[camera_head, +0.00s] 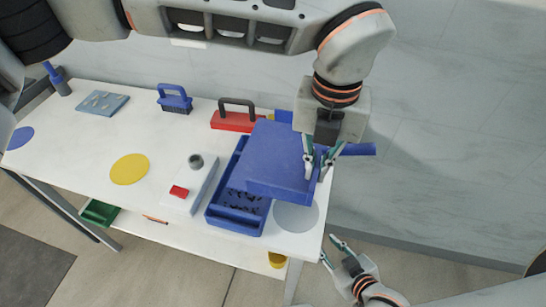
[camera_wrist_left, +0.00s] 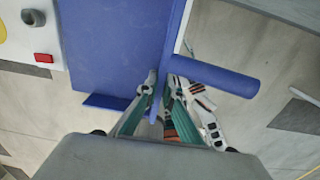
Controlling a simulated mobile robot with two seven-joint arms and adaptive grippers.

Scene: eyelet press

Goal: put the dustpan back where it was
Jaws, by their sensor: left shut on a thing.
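The blue dustpan (camera_head: 270,158) is in my left gripper (camera_head: 318,167), which is shut on its wall near the handle. The dustpan is raised over the right end of the table, covering part of a blue tray (camera_head: 222,218); its handle (camera_head: 360,150) points right, past the table edge. In the left wrist view the pan (camera_wrist_left: 110,45) and its thick handle (camera_wrist_left: 222,76) fill the top, with the left fingertips (camera_wrist_left: 160,88) on the wall. My right gripper (camera_head: 335,252) is lower, off the table's right edge, open and empty.
A grey disc (camera_head: 297,216) lies bare at the right front. Dark bits lie in the tray.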

